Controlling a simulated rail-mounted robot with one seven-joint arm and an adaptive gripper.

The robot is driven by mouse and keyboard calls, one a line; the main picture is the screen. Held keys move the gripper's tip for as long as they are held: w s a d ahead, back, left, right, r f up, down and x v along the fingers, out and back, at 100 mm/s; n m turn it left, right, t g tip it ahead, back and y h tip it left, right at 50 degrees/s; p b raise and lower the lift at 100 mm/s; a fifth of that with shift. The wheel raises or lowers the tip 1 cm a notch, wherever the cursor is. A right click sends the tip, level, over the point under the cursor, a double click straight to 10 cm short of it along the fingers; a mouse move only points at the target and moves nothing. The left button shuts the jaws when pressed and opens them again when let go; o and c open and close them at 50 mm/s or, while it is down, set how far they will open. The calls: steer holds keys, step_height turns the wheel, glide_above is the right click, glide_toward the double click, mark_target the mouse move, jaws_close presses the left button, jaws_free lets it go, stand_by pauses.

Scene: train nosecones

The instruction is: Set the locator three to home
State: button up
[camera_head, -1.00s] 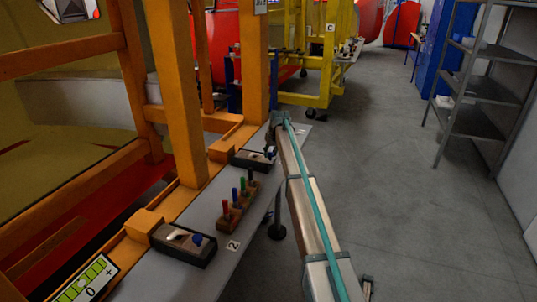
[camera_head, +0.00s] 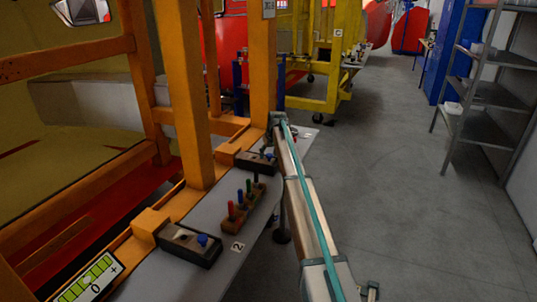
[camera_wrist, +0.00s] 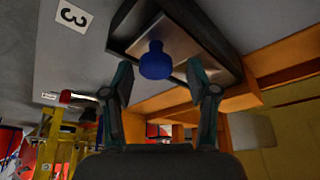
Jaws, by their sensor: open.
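Locator three is a dark box with a metal plate and a blue knob (camera_wrist: 156,60), lying beside a white "3" label (camera_wrist: 73,16) in the wrist view. In the head view its dark box (camera_head: 250,160) sits at the far part of the grey shelf, partly behind my arm. My gripper (camera_wrist: 158,84) is open. Its two fingers point at the knob, one on each side in the picture, with the knob just beyond the tips. I cannot tell if either finger touches it. In the head view my gripper is mostly hidden by the arm end.
Orange frame posts (camera_head: 185,95) line the left.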

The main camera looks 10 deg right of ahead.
steer(key=a+v, duration=0.1)
steer(key=v, duration=1.1)
steer(key=shift+d, duration=0.45)
